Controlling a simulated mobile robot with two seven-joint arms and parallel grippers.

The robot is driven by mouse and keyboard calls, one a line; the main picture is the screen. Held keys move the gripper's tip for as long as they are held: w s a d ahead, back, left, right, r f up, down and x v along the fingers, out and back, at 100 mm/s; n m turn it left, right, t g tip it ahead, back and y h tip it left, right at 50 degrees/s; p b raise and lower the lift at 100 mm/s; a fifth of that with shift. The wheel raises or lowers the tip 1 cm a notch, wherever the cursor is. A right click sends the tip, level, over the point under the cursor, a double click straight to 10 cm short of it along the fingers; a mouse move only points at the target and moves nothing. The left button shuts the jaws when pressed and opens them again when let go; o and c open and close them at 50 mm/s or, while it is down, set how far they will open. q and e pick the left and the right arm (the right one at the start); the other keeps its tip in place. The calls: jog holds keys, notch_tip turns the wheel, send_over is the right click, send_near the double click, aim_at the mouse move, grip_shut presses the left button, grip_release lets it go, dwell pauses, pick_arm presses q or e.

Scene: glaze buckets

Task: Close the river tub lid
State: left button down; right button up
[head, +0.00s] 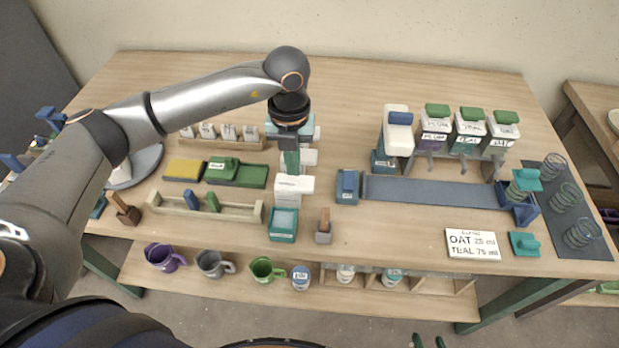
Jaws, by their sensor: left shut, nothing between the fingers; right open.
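I cannot read the word river on any label, so which tub is the river tub is unclear. A teal tub (283,238) with a pale inside stands open-topped near the front edge of the table. A white block-like part (294,187) rises just behind it; I cannot tell whether this is its raised lid. My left gripper (291,172) points down with its green fingers shut and empty, at or just above that white part; contact is unclear. My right gripper (428,342) shows only as two separated green fingertips at the bottom edge, open and empty.
A wooden rack (230,215) lies left. Dispensers (470,128), a dark blue strip (435,193) and a sign (473,244) are right. Mugs (215,264) stand on the shelf below.

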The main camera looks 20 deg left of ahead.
aim_at(298, 182)
pick_arm(q)
notch_tip(298, 182, up, 7)
jog(key=d+p, duration=0.1)
jog(key=p, duration=0.3)
jog(key=shift+w, duration=0.15)
jog(key=shift+f, duration=0.1)
dwell(0.5)
